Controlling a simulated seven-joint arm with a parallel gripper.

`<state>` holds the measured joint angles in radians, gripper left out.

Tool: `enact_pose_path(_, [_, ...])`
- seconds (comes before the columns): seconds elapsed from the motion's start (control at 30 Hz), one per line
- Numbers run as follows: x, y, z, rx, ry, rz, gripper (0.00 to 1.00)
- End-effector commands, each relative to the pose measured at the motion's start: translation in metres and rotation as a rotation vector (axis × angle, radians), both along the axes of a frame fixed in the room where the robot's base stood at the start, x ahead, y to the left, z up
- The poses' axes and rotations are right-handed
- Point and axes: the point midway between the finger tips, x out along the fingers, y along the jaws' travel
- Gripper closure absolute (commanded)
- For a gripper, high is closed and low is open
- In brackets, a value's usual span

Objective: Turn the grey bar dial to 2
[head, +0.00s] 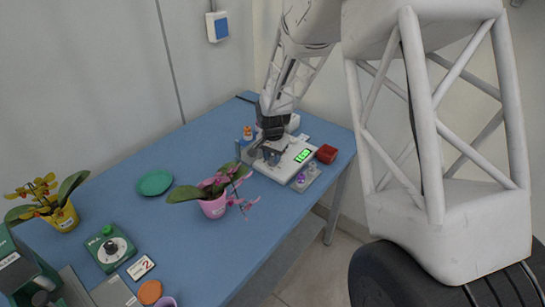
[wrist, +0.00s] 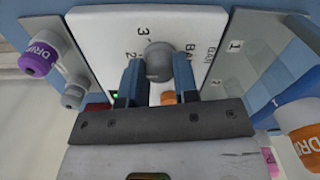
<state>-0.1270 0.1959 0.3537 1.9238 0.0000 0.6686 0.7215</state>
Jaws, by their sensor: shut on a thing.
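The grey bar dial (wrist: 158,62) is on the face of a white device (wrist: 105,30) in the wrist view. The numbers 3 and 2 are printed to its left and partly hidden letters to its right. My gripper (wrist: 159,68) has its two blue fingers on either side of the dial, shut on it. Which mark the dial points at cannot be told. In the head view the white device (head: 290,166) with a lit green display stands at the far end of the blue table, and my gripper (head: 271,157) is over it, hiding the dial.
A pink orchid pot (head: 213,207) stands in front.

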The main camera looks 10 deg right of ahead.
Motion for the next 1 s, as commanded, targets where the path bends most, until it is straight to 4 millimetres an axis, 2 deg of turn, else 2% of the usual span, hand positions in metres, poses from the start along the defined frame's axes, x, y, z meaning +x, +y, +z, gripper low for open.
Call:
enact_pose_path(0.6, [0.0002,-0.0001,0.0006,0.000,-0.001,-0.061,0.96])
enact_pose_path(0.63, [0.0002,-0.0002,0.0006,0.000,-0.001,-0.061,0.69])
enact_pose_path(0.77, [0.0002,-0.0001,0.0005,0.000,-0.001,-0.060,0.49])
enact_pose_path(0.8, [0.0002,-0.0001,0.0004,-0.001,-0.001,-0.060,0.47])
enact_pose_path(1.0, [0.0001,-0.0001,0.0002,0.000,0.000,-0.060,0.47])
